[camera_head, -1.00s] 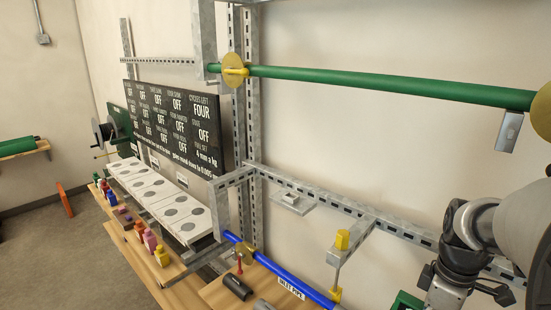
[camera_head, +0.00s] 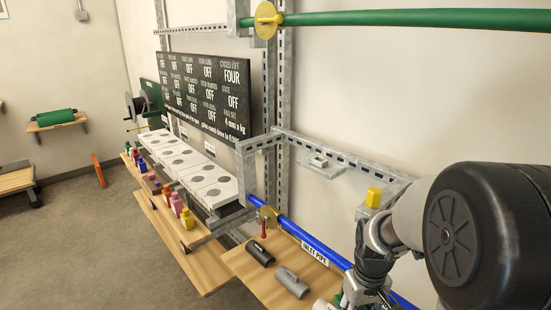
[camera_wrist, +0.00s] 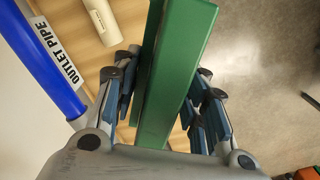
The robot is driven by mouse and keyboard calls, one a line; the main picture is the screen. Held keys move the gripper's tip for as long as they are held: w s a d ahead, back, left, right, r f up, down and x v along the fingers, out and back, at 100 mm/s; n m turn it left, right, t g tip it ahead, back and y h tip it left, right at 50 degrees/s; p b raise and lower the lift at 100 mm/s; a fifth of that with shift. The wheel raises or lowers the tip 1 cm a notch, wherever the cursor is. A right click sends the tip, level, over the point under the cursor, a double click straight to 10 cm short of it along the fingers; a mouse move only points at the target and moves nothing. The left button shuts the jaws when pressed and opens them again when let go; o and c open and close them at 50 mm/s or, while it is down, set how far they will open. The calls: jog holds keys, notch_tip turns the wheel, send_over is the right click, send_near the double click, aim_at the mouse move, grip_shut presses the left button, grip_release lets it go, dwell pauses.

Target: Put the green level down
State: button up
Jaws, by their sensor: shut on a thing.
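The green level (camera_wrist: 176,75) is a long green bar that runs between the fingers of my gripper (camera_wrist: 165,95) in the wrist view. The fingers are shut on it from both sides. Below it in that view are a wooden board (camera_wrist: 85,48) and the grey floor. I cannot tell how high above the board it is. In the head view my gripper (camera_head: 362,292) is at the lower right, by the front board, and only a small bit of green shows there. The rest of the level is hidden or out of frame.
A blue pipe (camera_head: 337,261) labelled INLET PIPE runs behind the wooden board (camera_head: 245,270). A black (camera_head: 261,253) and a grey fitting (camera_head: 291,283) lie on that board. In the wrist view a pale cylinder (camera_wrist: 101,20) lies near the blue outlet pipe (camera_wrist: 50,75).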

jog(key=a+f+m+b, duration=0.1)
jog(key=a+f+m, duration=0.1)
jog(key=a+f, duration=0.3)
jog(key=shift+w+a+f+b, duration=0.35)
jog(key=shift+w+f, duration=0.05)
jog(key=shift+w, duration=0.05)
